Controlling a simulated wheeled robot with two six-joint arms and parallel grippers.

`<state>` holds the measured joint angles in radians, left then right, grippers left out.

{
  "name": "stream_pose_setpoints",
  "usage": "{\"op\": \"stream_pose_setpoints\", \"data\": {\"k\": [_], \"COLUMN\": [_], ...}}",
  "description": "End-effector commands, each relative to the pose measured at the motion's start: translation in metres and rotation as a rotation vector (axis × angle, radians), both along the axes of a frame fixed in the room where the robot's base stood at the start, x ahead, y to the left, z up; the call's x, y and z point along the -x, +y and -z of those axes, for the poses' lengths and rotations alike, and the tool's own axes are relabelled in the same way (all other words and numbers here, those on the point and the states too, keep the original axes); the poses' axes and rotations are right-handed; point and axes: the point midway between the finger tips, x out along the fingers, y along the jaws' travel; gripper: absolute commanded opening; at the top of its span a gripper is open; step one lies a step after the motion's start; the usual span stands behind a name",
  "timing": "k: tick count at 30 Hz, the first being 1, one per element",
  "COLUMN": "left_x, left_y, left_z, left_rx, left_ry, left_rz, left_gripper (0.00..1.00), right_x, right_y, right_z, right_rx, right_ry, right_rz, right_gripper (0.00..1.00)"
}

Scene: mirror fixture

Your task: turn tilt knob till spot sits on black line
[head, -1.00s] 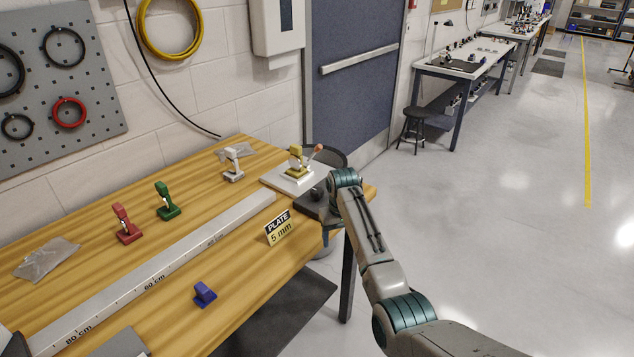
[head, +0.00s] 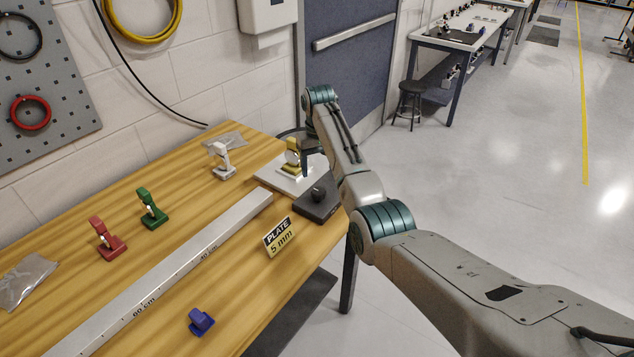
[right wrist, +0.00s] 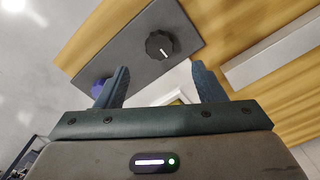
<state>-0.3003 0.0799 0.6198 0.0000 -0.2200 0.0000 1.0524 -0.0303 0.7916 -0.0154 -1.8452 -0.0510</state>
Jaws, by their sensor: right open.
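A dark grey base (head: 316,208) lies at the table's right end with a round black knob (head: 319,194) on it. In the right wrist view the knob (right wrist: 160,44) is fluted and has a white pointer mark. Beside the base, a yellow mount with a round mirror (head: 292,158) stands on a white plate (head: 275,173). My right gripper (right wrist: 163,86) is open and empty, with the knob beyond its fingertips in that view. In the head view it is mostly hidden by my right arm, near the mount. I see no light spot or black line. My left gripper is out of view.
A long metal ruler (head: 190,262) crosses the table. A plate sign (head: 279,238), blue clamp (head: 200,321), red clamp (head: 108,238), green clamp (head: 152,208) and white clamp (head: 222,161) stand around it. A purple-blue part (right wrist: 99,88) shows beside the left finger. The table front is partly clear.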

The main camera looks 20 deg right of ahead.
Motion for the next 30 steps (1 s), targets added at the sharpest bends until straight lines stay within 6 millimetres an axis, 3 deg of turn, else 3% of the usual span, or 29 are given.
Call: {"op": "stream_pose_setpoints", "data": {"k": [6, 12, 25, 30], "left_x": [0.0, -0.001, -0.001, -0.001], "left_y": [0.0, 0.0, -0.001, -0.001], "left_z": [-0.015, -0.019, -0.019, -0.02], "left_rx": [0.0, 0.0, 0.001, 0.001], "left_ry": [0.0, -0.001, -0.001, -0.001], "left_rz": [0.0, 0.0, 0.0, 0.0], "left_gripper": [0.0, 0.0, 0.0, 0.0], "right_x": [0.001, 0.0, 0.0, 0.0], "right_y": [0.0, 0.0, 0.0, 0.0], "right_z": [0.041, 0.07, 0.082, 0.082], "right_rx": [0.0, 0.0, 0.0, 0.0], "right_ry": [0.004, 0.001, -0.001, -0.001], "right_rz": [0.0, 0.0, 0.0, 0.0], "right_gripper": [0.63, 0.63, 0.63, 0.3]}}
